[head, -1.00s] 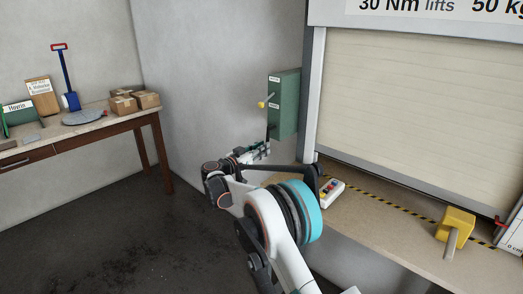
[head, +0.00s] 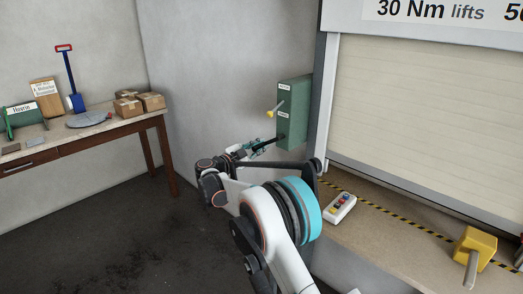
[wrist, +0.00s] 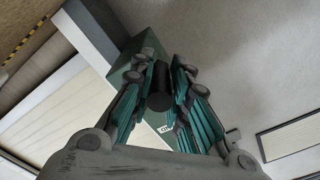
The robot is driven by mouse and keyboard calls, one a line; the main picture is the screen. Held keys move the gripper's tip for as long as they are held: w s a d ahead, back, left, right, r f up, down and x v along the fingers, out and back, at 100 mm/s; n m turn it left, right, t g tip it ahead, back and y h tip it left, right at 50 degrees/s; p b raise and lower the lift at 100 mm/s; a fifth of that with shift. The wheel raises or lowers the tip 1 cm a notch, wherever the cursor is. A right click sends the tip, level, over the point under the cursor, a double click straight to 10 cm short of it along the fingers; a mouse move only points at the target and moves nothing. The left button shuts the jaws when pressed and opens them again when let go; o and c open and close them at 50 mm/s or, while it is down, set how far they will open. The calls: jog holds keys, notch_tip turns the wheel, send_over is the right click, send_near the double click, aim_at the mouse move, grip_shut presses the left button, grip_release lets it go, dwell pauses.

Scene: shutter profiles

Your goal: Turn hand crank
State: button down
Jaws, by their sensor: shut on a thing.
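A green box (head: 293,110) is fixed to the wall left of the shutter. It has two small labels and a yellow-ended lever (head: 273,112) on its upper part. A black crank handle (head: 271,140) sticks out low on the box's left side. My gripper (head: 252,148) is at this handle, below the yellow lever. In the wrist view, the teal fingers of my gripper (wrist: 160,82) are shut on either side of a dark cylindrical grip (wrist: 160,96), seen nearly end-on. The green box (wrist: 129,60) shows behind them. Where the handle joins the box is hard to make out.
The shutter (head: 420,130) stands right of the box. Below it, a counter (head: 345,235) holds a button box (head: 340,208) and a yellow block with a grey handle (head: 474,252). A table (head: 85,135) with cartons (head: 140,103) stands left. The floor between is clear.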

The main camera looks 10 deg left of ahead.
jog(key=shift+w+a+r+m+p, duration=0.25)
jog(key=shift+r+m, duration=0.5)
jog(key=shift+m, duration=0.4)
jog(key=shift+a+r+m+p, duration=0.15)
jog(key=shift+r+m+p, duration=0.25)
jog(key=shift+r+m, duration=0.6)
jog(key=shift+w+a+r+m+p, duration=0.25)
jog(key=shift+r+m, duration=0.3)
jog(key=shift+m, duration=0.8)
jog(key=shift+s, duration=0.1)
jog(key=c, duration=1.5)
grip_release()
jog(key=v, duration=1.2)
